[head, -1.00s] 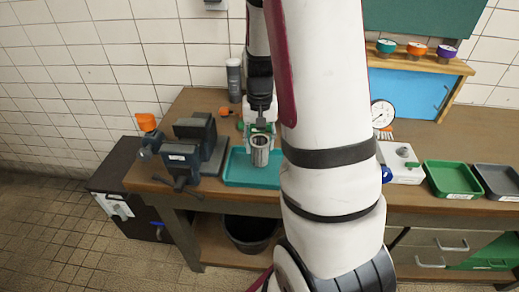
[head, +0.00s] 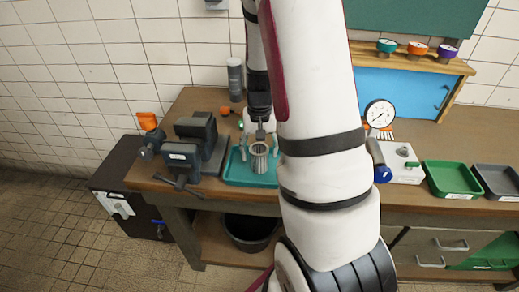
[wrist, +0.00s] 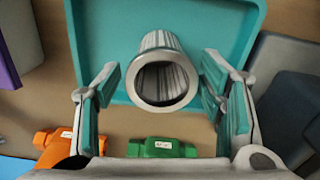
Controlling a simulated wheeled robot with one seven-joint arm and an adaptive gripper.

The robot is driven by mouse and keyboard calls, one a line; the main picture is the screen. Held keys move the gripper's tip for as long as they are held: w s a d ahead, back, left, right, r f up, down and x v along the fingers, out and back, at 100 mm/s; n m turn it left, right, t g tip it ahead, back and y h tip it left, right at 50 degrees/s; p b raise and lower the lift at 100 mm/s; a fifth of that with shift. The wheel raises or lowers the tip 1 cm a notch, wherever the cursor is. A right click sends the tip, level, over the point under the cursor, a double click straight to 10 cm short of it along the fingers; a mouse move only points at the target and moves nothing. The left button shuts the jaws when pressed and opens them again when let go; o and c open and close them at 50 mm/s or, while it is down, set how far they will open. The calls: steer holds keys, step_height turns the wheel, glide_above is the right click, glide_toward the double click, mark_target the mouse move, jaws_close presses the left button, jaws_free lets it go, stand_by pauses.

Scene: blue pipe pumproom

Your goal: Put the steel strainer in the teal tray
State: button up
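The steel strainer (head: 259,160) is a grey ribbed cylinder with an open, rimmed top. It appears upright in the teal tray (head: 236,174), and in the wrist view the strainer (wrist: 162,84) overlaps the floor of the tray (wrist: 100,30) near one edge. My gripper (head: 259,148) is above and around the strainer. In the wrist view my gripper (wrist: 160,68) is open, with a finger on each side of the strainer and a visible gap to both. The strainer's base is hidden from the wrist camera.
A vise (head: 190,150) stands left of the tray. A green fitting (wrist: 163,148) and an orange fitting (wrist: 68,145) lie beside the tray. A pressure gauge (head: 379,113), a green tray (head: 450,178) and a grey tray (head: 497,179) are to the right.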

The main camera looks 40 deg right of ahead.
step_height(320, 180, up, 12)
steer(key=s+a+r+n+t, duration=0.1)
steer(key=a+r+n, duration=0.1)
steer(key=a+r, duration=0.45)
steer(key=s+a+r+n+t, duration=0.2)
steer(key=s+a+r+n, duration=0.1)
steer(key=s+a, duration=0.3)
steer(key=s+a+r+n+t, duration=0.2)
steer(key=s+a, duration=0.4)
steer(key=a, duration=0.3)
steer(key=shift+a+r+n, duration=0.25)
steer(key=shift+r+n, duration=0.55)
steer(key=shift+r, duration=0.15)
steer(key=shift+s, duration=0.1)
